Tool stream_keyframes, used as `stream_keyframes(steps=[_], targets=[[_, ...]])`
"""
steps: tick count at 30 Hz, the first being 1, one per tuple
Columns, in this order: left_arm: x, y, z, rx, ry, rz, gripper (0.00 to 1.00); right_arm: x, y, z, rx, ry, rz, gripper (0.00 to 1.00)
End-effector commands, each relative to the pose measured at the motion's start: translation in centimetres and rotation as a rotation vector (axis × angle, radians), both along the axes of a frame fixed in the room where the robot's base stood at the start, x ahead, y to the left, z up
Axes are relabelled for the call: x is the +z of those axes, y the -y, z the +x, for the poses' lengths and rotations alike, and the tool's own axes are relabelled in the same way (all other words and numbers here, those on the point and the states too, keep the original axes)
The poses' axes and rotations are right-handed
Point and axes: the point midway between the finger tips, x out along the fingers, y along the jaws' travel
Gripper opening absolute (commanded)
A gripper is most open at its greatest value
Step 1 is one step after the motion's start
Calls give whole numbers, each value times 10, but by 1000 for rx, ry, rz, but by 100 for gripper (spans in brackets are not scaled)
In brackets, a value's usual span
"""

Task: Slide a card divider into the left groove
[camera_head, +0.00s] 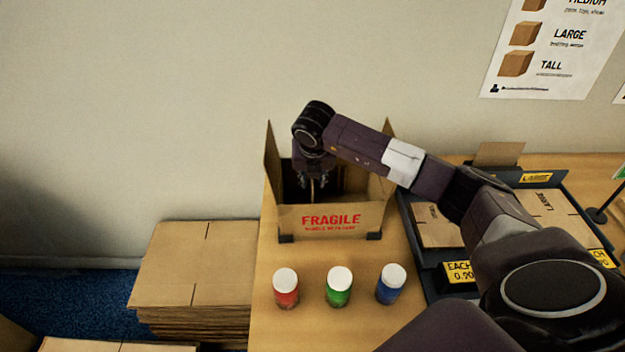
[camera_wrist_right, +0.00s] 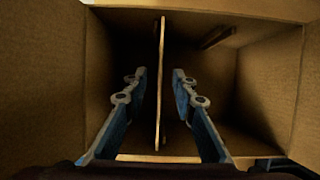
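An open carton (camera_head: 330,218) marked FRAGILE stands on the table, flaps up. My right gripper (camera_head: 313,182) points down into it. In the right wrist view, a thin card divider (camera_wrist_right: 160,75) stands upright and edge-on inside the carton, left of its middle. The fingers of my right gripper (camera_wrist_right: 160,92) are on both sides of the divider, with a visible gap on each side, so it looks open around the card. A dark groove strip (camera_wrist_right: 217,37) shows on the carton's far wall to the right of the divider. The left groove cannot be made out. My left gripper is not in view.
Jars with white caps, red (camera_head: 286,290), green (camera_head: 339,287) and blue (camera_head: 389,285), stand in front of the carton. A dark tray (camera_head: 432,262) with flat cardboard is at right. Stacked flat cartons (camera_head: 195,265) lie left of the table.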

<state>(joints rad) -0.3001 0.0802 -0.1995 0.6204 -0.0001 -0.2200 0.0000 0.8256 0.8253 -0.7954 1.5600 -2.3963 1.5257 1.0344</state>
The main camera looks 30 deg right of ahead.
Motion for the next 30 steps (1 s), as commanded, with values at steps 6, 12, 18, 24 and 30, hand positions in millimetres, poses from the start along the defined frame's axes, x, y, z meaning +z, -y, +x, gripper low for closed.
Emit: stream_keyframes(steps=[6,12,18,24,30], targets=[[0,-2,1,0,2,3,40,2,0,0,0,1,0,25],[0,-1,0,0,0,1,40,26,-5,-8,2,3,0,25],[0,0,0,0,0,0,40,67,-14,-22,2,6,-1,25],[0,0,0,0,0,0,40,98,-21,-34,1,2,-1,25],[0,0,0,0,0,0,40,110,-24,-39,0,1,-1,25]])
